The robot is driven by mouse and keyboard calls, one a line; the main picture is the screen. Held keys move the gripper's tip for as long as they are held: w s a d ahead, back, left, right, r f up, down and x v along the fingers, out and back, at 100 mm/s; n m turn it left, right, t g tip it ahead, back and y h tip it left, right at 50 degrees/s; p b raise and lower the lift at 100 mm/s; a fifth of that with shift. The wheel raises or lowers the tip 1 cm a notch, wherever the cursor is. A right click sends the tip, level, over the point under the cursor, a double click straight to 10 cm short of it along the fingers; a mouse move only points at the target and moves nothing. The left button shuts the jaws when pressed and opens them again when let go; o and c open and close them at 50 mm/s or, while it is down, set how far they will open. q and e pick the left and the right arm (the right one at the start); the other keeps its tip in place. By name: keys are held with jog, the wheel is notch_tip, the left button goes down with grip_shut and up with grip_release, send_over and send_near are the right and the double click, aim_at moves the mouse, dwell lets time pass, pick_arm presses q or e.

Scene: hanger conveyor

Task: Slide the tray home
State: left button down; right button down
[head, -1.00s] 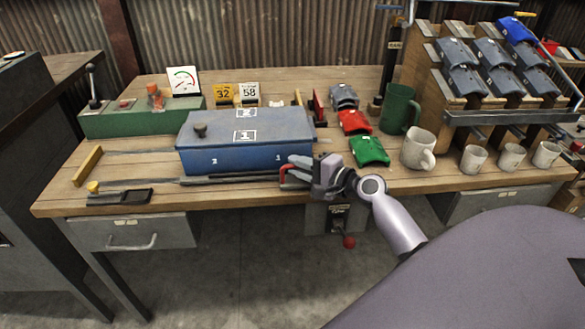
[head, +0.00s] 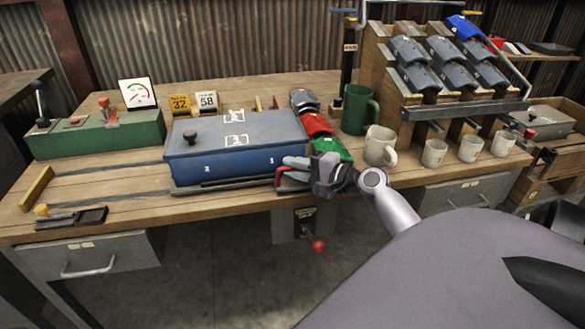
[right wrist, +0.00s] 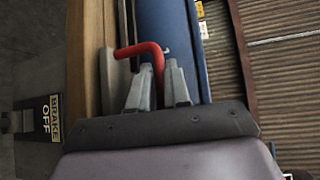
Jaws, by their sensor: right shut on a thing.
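The blue tray (head: 235,160), a long box with a lid and a dark knob, lies on rails along the bench front. It bears the numbers 1 and 2. A red bent handle (head: 281,178) shows at its front right corner. My right gripper (head: 290,167) is at that corner, shut on the red handle. The right wrist view shows the handle (right wrist: 153,52) at the two fingers (right wrist: 160,78), beside the blue wall (right wrist: 160,30). My left gripper is not in view.
Red (head: 316,125) and green (head: 330,150) shells lie just right of the tray, with a green mug (head: 357,110) and a white mug (head: 380,147) beyond. A green control box (head: 95,135) stands at back left. Bare rails (head: 110,178) run left of the tray.

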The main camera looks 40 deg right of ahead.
jog(key=shift+d, duration=0.25)
jog(key=c, duration=1.2)
grip_release()
jog(key=shift+s, duration=0.2)
jog(key=v, duration=0.7)
